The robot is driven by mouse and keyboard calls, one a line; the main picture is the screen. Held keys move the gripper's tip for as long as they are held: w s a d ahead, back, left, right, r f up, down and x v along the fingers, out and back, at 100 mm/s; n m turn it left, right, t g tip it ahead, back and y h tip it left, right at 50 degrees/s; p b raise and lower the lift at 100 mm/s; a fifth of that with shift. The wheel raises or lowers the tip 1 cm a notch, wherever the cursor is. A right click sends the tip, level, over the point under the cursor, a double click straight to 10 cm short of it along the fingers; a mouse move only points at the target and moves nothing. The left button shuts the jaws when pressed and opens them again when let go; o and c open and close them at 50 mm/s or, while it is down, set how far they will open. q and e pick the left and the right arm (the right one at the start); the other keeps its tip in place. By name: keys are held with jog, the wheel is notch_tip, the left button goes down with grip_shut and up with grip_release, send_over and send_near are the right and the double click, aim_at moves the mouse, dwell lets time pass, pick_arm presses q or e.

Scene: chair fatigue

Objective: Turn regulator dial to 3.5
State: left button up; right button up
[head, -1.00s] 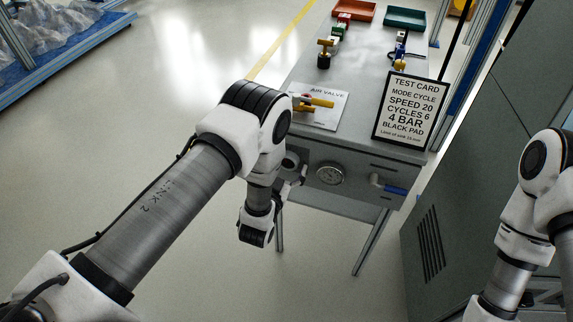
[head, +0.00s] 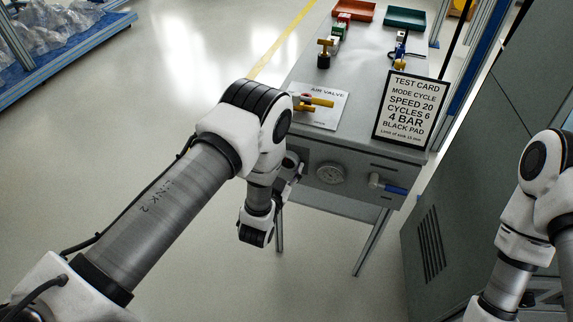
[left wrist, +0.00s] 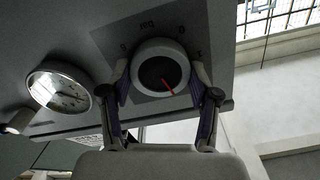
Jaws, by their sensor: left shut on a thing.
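The regulator dial (left wrist: 160,74) is a round knob with a pale rim, a dark face and a red pointer. In the left wrist view it sits on a dark scale plate, and the pointer aims down and slightly right. In the head view the dial (head: 291,159) is partly hidden behind my left wrist, at the left of the bench front. My right gripper is out of view.
A round pressure gauge (head: 330,173) is beside the dial, and also shows in the left wrist view (left wrist: 60,87). A blue-handled valve (head: 388,186) is farther right. A test card (head: 411,110) and an air valve sheet (head: 322,108) are on the bench top (head: 350,65).

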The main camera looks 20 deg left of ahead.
pick_arm(q)
jog(key=m+b, duration=0.1)
jog(key=m, duration=0.2)
jog(key=shift+d+m+b, duration=0.1)
jog(key=shift+m+b, duration=0.4)
jog(key=shift+m, duration=1.6)
jog(key=o, duration=1.2)
jog(key=shift+c, duration=0.2)
jog(key=s, duration=0.7)
jog(key=shift+s, duration=0.25)
